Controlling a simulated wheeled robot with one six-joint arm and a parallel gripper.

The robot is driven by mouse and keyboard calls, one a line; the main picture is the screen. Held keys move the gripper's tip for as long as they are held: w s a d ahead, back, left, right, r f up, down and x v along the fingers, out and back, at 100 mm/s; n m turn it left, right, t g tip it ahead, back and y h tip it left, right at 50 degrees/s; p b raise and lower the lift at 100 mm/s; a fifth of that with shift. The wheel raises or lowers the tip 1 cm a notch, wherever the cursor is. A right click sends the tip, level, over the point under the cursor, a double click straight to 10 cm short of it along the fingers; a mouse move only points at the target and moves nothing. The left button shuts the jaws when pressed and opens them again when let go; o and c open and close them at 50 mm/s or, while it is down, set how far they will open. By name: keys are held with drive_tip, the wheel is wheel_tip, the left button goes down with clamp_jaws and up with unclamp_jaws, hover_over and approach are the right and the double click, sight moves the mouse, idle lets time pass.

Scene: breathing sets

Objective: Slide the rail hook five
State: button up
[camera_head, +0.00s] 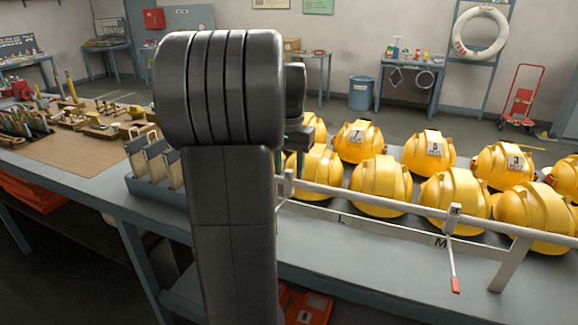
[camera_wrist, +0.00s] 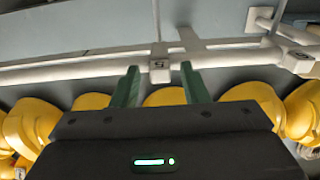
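A white rail (camera_head: 375,203) runs along the front of the bench; it also crosses the wrist view (camera_wrist: 85,74). In the wrist view a white sliding block with a dark mark like a 5 (camera_wrist: 160,65) sits on the rail. My gripper (camera_wrist: 160,80) has its two green fingers apart, one on each side of this block, with a visible gap at both sides. I cannot tell how deep the fingers reach. In the head view my arm hides most of the gripper and this block. Another hook (camera_head: 453,248) with a red tip hangs from the rail farther right.
Yellow helmets (camera_head: 380,180) stand in rows behind the rail. Letters L and M mark a strip below the rail. A grey rack with upright items (camera_head: 155,192) stands left of my arm.

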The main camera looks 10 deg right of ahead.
clamp_jaws()
drive_tip(key=s+d, duration=0.2)
drive_tip(key=d, duration=0.2)
drive_tip(key=s+d+p, duration=0.1)
drive_tip(key=s+d, duration=0.2)
drive_tip(key=d, duration=0.1)
drive_tip(key=s+d, duration=0.3)
drive_tip(key=shift+d+p, duration=0.4)
drive_tip(key=shift+o, duration=0.6)
unclamp_jaws()
drive_tip(key=shift+w, duration=0.1)
drive_tip(key=shift+r, duration=0.1)
wheel_tip(320, 180, up, 14)
drive_tip(key=shift+f, duration=0.2)
